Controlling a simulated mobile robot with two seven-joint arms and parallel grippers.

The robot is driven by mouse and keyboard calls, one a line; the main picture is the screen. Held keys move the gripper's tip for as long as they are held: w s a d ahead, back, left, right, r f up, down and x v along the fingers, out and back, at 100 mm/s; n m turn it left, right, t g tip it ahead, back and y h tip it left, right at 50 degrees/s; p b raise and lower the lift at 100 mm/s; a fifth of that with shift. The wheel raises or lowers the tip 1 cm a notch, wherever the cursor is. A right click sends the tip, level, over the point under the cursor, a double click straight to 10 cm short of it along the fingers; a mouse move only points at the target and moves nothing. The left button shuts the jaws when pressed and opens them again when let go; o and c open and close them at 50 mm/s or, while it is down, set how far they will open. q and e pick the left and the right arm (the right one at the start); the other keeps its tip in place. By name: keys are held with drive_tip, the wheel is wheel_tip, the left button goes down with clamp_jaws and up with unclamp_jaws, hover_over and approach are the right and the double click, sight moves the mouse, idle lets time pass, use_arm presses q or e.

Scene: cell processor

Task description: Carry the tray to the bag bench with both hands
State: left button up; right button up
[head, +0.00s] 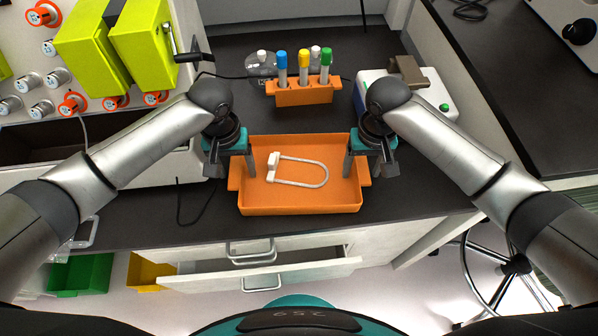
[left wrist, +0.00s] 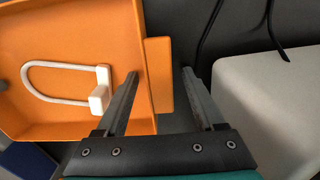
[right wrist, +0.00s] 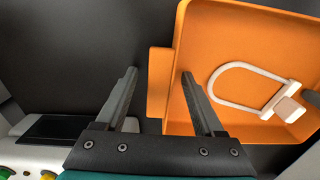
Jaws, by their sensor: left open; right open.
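The orange tray (head: 300,206) sits on the dark bench top near its front edge. A white U-shaped piece with a block at one end (head: 322,165) lies in it. My left gripper (head: 236,178) is open at the tray's left handle. In the left wrist view its fingers (left wrist: 160,73) stand on either side of the handle tab (left wrist: 159,75), one inside the tray. My right gripper (head: 366,178) is open at the right handle. In the right wrist view its fingers (right wrist: 158,72) straddle that handle tab (right wrist: 160,82), one inside the tray. I see gaps between fingers and tabs.
An orange rack (head: 304,95) with several capped tubes stands behind the tray. A white device (head: 440,98) is at the back right, and a machine with yellow-green blocks (head: 95,55) at the left. A drawer (head: 262,275) stands open below. Another dark bench (head: 500,75) is at right.

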use_arm(q)
drive_tip(key=shift+c, duration=0.3)
use_arm(e)
drive_tip(key=shift+c, duration=0.3)
use_arm(q)
clamp_jaws()
use_arm(e)
clamp_jaws()
